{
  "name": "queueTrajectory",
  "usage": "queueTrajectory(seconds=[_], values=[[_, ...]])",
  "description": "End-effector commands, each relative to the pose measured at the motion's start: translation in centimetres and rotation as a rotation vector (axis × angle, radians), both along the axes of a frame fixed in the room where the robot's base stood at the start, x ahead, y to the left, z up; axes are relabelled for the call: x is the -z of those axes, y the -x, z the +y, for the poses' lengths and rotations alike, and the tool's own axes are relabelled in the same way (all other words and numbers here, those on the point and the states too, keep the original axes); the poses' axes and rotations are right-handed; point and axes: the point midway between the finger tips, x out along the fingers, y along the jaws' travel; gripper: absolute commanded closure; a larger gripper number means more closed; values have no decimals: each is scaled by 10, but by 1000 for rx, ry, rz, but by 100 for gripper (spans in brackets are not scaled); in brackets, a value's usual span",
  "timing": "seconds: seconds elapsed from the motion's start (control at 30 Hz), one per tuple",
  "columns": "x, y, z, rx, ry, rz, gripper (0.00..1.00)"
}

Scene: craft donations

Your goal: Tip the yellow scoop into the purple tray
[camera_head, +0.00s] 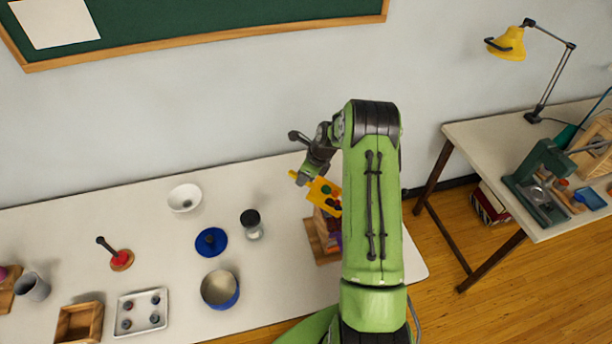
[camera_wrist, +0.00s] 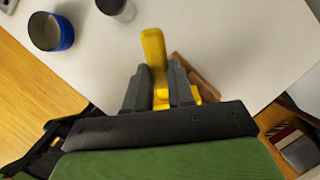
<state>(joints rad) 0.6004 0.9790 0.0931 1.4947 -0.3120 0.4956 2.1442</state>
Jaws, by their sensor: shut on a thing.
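My gripper (camera_head: 303,177) is shut on the yellow scoop (camera_head: 322,194) and holds it above the right part of the table. Small green and dark red pieces show in the scoop. In the wrist view, my gripper (camera_wrist: 160,82) has the scoop's yellow handle (camera_wrist: 153,48) between its fingers; the scoop's bowl is mostly hidden there. A small patch of purple shows below the scoop, beside my arm, among wooden pieces. My arm covers most of that spot, so I cannot tell whether it is the purple tray.
A wooden board (camera_head: 318,243) lies below the scoop, partly behind my arm. To its left stand a dark-lidded jar (camera_head: 252,224), a blue dish (camera_head: 211,242), a blue pot (camera_head: 220,290) and a white bowl (camera_head: 184,198). A muffin tin (camera_head: 141,312) is farther left.

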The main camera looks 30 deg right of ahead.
Motion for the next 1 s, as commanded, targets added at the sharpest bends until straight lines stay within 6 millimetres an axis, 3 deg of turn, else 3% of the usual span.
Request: queueTrajectory(seconds=[1.0], values=[[-34, 38, -27, 3, -238, -336, 100]])
